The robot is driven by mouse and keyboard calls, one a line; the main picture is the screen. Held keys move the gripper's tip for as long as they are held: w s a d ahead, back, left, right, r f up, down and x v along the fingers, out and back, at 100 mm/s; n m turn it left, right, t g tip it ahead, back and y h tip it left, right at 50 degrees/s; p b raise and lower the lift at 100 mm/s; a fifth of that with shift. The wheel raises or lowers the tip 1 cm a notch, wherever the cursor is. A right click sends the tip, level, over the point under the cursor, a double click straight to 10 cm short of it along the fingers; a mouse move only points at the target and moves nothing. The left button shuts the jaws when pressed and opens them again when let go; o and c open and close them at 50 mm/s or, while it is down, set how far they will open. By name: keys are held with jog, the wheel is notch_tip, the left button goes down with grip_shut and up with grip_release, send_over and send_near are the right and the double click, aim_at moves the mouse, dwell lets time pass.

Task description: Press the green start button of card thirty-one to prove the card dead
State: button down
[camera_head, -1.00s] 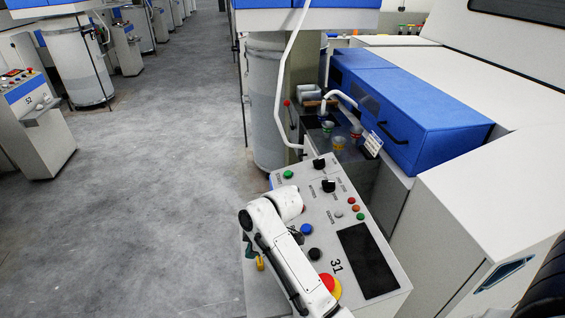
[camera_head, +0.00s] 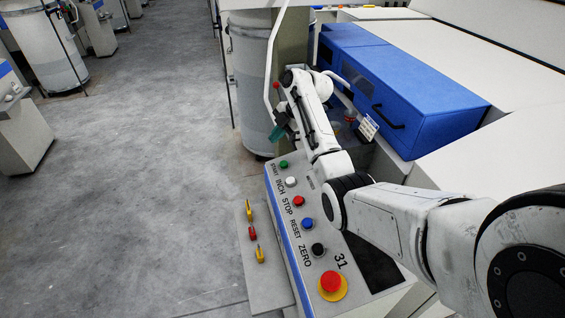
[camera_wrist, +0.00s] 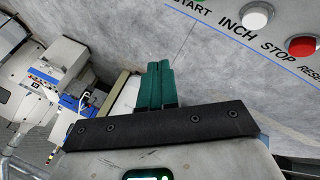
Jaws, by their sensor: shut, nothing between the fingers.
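The green start button (camera_head: 284,165) is at the far end of the button row on the console of card 31 (camera_head: 274,205). The label "START" is beside it. In the wrist view the START label is at the top edge, and the button is cut off there. My gripper (camera_head: 278,133) has teal fingers, shut and empty. In the head view it appears just past the start button, apart from it. In the wrist view the fingers (camera_wrist: 160,65) lie over grey floor, off to the left of the row of buttons.
White inch (camera_head: 291,181), red stop (camera_head: 299,201), blue reset (camera_head: 307,223) and black zero (camera_head: 318,249) buttons follow in the row. A red emergency mushroom (camera_head: 331,282) sits at the near end. Yellow and red tags (camera_head: 252,232) are beside the console. Blue cover (camera_head: 425,110) stands right; floor left is open.

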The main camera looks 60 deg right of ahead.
aim_at(284, 164)
jog(key=f+b, duration=0.2)
jog(key=f, duration=0.1)
jog(key=s+d+f+b, duration=0.1)
jog(key=f+b, duration=0.3)
jog(key=f, duration=0.1)
jog(key=shift+s+d+f, duration=0.2)
jog(key=shift+s+f, duration=0.1)
jog(key=shift+s, duration=0.05)
jog(key=shift+f+b, duration=0.1)
jog(key=shift+b, duration=0.2)
dwell(1.7)
jog(key=shift+s+d+f, duration=0.1)
jog(key=shift+f, duration=0.2)
jog(key=shift+s+f+b, duration=0.1)
jog(key=shift+f+b, duration=0.35)
jog(key=shift+b, duration=0.25)
dwell(0.5)
dwell(0.3)
jog(key=shift+w+r+p, duration=0.2)
jog(key=shift+r+p, duration=0.5)
jog(key=shift+r, duration=0.2)
